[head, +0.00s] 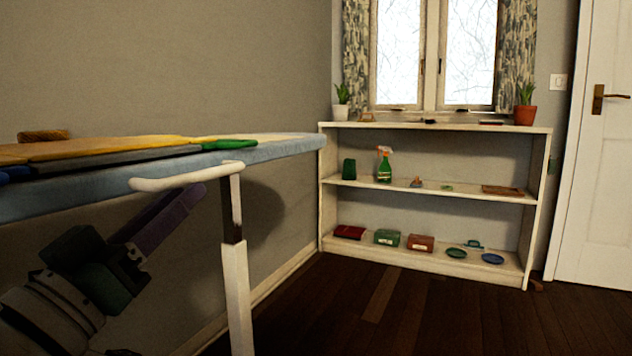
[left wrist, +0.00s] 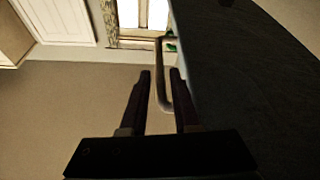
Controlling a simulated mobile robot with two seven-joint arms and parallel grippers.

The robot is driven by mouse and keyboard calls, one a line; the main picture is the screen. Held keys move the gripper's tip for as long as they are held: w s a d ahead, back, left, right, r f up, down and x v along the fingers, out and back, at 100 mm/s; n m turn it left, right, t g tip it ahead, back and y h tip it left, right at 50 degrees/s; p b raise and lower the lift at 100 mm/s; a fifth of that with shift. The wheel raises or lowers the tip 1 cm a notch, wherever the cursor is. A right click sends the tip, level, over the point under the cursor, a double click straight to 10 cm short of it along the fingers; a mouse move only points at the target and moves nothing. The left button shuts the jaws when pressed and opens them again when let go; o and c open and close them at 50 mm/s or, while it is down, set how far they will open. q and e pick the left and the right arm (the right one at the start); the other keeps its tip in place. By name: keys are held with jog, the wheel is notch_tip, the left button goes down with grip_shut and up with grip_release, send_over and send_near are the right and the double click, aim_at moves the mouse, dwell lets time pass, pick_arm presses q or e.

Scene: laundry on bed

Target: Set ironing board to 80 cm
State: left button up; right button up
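The ironing board (head: 290,148) has a pale blue edge and stands at the left in the head view. Its dark underside (left wrist: 250,90) fills the right of the left wrist view. A white bar-shaped lever (head: 180,180) sticks out under the board by its white leg (head: 238,290). The lever (left wrist: 163,85) also shows in the left wrist view, between the finger lines and nearer the right finger. My left gripper (head: 190,196) is below the board, near the lever. Its fingers (left wrist: 160,72) are apart; contact with the lever cannot be told. My right gripper is out of view.
Yellow cloth (head: 100,148) and a green item (head: 230,144) lie on the board. A white shelf (head: 430,127) with small items stands under the window. A white door (head: 598,190) is at the right. The dark floor (head: 400,310) between is clear.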

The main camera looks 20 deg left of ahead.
aim_at(207, 174)
pick_arm(q)
jog(key=b+x, duration=0.1)
jog(key=x, duration=0.5)
grip_shut()
dwell(1.3)
